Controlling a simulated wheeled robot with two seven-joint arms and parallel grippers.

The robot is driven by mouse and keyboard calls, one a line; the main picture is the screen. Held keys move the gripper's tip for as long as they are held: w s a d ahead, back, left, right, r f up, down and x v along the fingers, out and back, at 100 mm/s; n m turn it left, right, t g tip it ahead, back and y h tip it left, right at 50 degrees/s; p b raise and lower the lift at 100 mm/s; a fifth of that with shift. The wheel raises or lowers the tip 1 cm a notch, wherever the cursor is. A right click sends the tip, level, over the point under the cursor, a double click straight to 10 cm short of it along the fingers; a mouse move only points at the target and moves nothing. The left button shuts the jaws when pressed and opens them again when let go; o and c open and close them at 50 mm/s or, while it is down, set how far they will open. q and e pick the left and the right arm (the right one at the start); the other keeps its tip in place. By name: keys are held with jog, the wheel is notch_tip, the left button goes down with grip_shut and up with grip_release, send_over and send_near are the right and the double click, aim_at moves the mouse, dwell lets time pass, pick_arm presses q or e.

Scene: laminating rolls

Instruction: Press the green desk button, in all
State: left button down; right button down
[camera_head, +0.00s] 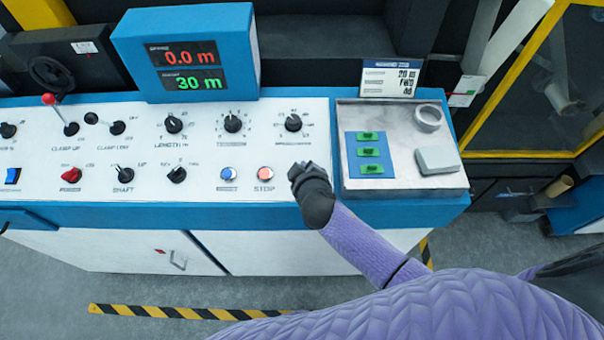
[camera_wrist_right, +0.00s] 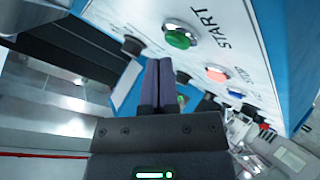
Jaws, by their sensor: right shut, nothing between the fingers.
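The green button (camera_wrist_right: 180,38), labelled START, shows in the right wrist view as a domed cap in a metal ring on the white panel. In the head view it does not show; my right gripper covers that part of the panel. My right gripper (camera_head: 300,170) is over the white control panel (camera_head: 205,150), just right of the red STOP button (camera_head: 265,173). In the right wrist view its fingers (camera_wrist_right: 159,66) are together and empty. Their tips are near the green button, which sits slightly to their upper right, with a gap in the picture. My left gripper is not in view.
A blue button (camera_head: 228,174) sits left of STOP. Several black knobs line the panel. A blue display (camera_head: 187,55) reads 0.0 m and 30 m. A metal tray (camera_head: 395,115) right of my gripper holds green pieces, a tape roll (camera_head: 428,118) and a grey block (camera_head: 438,160).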

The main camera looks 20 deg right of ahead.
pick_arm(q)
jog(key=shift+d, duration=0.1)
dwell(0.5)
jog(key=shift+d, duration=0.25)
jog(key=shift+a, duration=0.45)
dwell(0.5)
pick_arm(e)
jog(key=shift+f+b, duration=0.35)
jog(key=shift+f, duration=0.05)
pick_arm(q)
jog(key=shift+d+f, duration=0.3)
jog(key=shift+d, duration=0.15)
